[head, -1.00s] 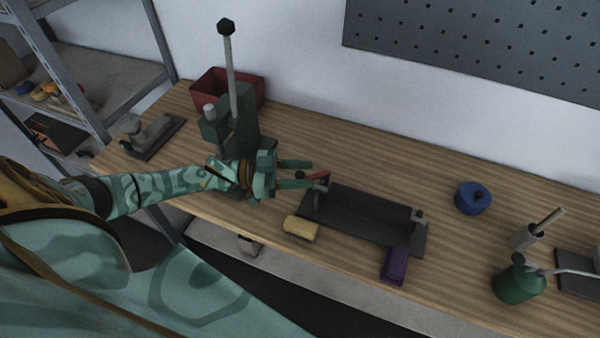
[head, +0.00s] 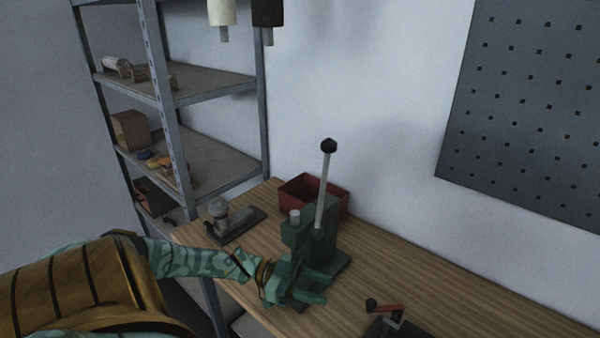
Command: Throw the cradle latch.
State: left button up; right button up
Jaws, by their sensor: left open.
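The cradle (head: 403,329) is a dark block at the bottom edge, right of centre, and most of it is cut off by the frame. My right gripper is out of view.
The green arbor press (head: 322,243) with its tall upright handle stands just behind my left gripper. A red bin (head: 334,198) is behind it, a grey tool on a dark base (head: 232,219) to the left. Shelving (head: 215,160) stands at left.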

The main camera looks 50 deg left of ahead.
pick_arm(q)
jog(key=shift+v, duration=2.2)
jog(key=shift+c, duration=0.3)
